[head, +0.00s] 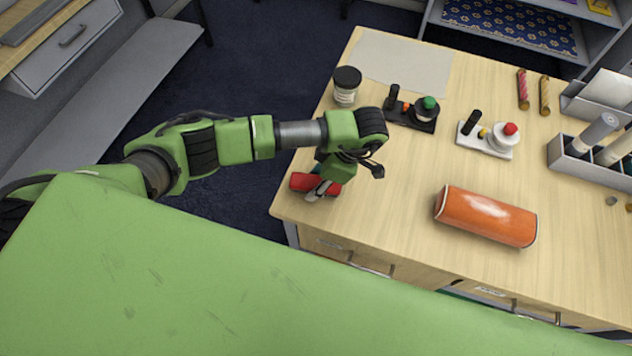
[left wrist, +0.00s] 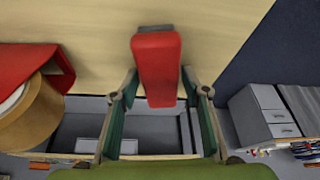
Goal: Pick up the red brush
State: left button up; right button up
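The red brush (head: 300,182) is a small red block near the left edge of the wooden table. In the left wrist view the brush (left wrist: 157,70) lies lengthwise between the fingers, with a grey strip at its far end. My left gripper (head: 322,187) reaches down over it, one finger crossing its middle. In the left wrist view both fingertips (left wrist: 160,74) meet the brush's sides, with little or no gap. I cannot tell whether the brush is clear of the table. My right gripper is not in view.
An orange case (head: 487,215) lies to the right. A grey organizer (head: 572,160) is at the far right. The table's front middle is clear.

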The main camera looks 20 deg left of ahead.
aim_at(311, 180)
pick_arm(q)
jog(key=c, duration=0.7)
jog(key=shift+r, duration=0.45)
notch_tip(311, 180, up, 2)
jog(key=shift+r+b, duration=0.2)
jog(key=shift+b, duration=0.35)
jog(key=shift+s+d+r+b, duration=0.5)
jog(key=shift+s+d+r, duration=0.85)
jog(key=shift+s+r, duration=0.45)
jog(key=shift+s+d+r+b, duration=0.55)
jog(key=shift+s+d+r, duration=0.85)
jog(key=shift+s, duration=0.65)
jog(key=shift+s+d+r+b, duration=0.5)
jog(key=shift+s+d+r, duration=0.8)
jog(key=shift+s+r, duration=0.5)
jog(key=shift+s+f, duration=0.1)
